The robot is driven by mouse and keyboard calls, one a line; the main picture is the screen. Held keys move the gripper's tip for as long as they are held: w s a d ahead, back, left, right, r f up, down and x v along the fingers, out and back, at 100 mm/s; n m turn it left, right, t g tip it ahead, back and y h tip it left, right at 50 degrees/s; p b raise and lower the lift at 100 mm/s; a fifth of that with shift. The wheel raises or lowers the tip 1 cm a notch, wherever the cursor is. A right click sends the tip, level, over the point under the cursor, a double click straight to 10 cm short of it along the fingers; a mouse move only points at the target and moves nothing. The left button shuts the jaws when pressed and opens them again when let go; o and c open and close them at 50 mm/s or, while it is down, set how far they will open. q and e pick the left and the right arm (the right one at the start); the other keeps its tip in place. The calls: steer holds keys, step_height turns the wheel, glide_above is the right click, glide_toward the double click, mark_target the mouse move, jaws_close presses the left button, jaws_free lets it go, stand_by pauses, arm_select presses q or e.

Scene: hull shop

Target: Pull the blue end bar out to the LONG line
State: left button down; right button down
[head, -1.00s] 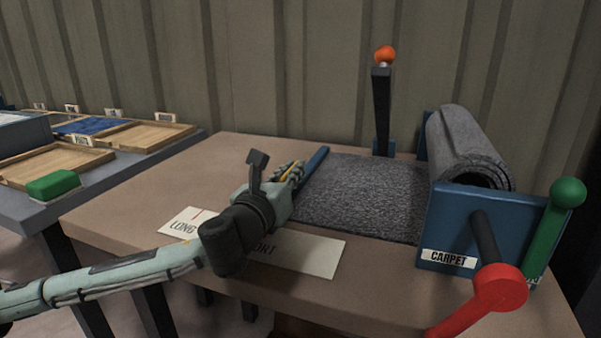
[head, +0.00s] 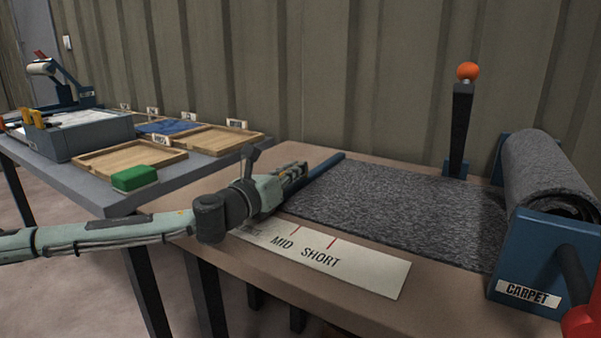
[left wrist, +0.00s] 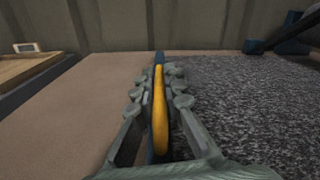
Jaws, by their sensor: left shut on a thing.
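The blue end bar (head: 327,165) lies along the left edge of the grey carpet (head: 400,203) on the brown table. My left gripper (head: 302,171) is shut on the yellow grip (left wrist: 160,110) of the bar, which shows between its fingers in the left wrist view. A white strip (head: 375,276) along the table's front edge reads MID and SHORT beside red lines. My left wrist covers the LONG end of the strip, so the bar's distance from that line is hidden. My right gripper is out of view.
The carpet roll (head: 545,175) sits in a blue stand (head: 535,255) marked CARPET at the right. A black lever with an orange knob (head: 467,71) stands behind. A grey side table at the left holds wooden trays (head: 130,160) and a green block (head: 134,177).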

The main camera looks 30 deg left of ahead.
arm_select(q)
steer(key=c, duration=1.6)
jaws_free()
steer(key=s, duration=1.2)
steer(key=shift+a, duration=0.2)
steer(key=shift+s, duration=0.1)
